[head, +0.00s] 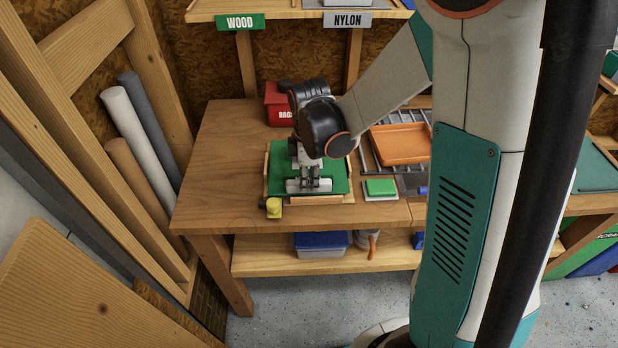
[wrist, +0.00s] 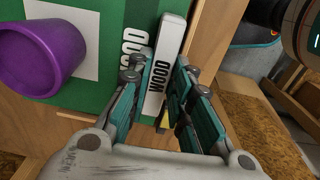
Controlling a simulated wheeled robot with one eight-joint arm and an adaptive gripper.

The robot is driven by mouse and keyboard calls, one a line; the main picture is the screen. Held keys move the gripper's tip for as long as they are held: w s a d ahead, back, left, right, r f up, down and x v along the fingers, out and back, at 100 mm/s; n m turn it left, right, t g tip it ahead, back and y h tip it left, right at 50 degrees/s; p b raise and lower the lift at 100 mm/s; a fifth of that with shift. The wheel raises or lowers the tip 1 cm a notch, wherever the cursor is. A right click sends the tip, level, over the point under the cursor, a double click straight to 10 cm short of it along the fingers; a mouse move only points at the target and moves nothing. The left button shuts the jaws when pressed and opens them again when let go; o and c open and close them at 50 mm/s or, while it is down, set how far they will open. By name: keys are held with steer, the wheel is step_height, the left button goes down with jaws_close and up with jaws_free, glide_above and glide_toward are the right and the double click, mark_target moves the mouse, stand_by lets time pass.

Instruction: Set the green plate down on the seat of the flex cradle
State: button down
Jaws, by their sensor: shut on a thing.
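The green plate (head: 338,181) is at the front left of the workbench, inside a low light-wood frame (head: 325,200). No label on the frame is readable, so I cannot tell if it is the flex cradle. In the wrist view the plate (wrist: 98,92) bears "WOOD" lettering and a purple cup-shaped piece (wrist: 35,50) on a white square. My gripper (head: 309,183) is shut on the plate's grey handle, marked "WOOD" (wrist: 162,75). I cannot tell whether the plate touches the seat. My arm hides part of it in the head view.
A yellow knob (head: 273,208) is at the frame's front left corner. An orange tray (head: 402,146) and a small green-and-white block (head: 380,187) lie to the right. A red box (head: 279,103) stands behind. The bench's left end (head: 220,160) is clear.

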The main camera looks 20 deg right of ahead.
steer(key=c, duration=1.4)
jaws_free()
steer(key=shift+o, duration=0.2)
steer(key=shift+r, duration=0.1)
step_height(320, 180, up, 12)
steer(key=shift+s, duration=0.1)
steer(key=s+r+m+t, duration=0.2)
steer(key=s+m+t, duration=0.1)
steer(key=s+m, duration=0.4)
steer(key=s+r+m+t, duration=0.3)
steer(key=s+m+t, duration=0.1)
steer(key=s+m, duration=0.3)
steer(key=shift+s+r, duration=0.3)
steer(key=shift+s, duration=0.05)
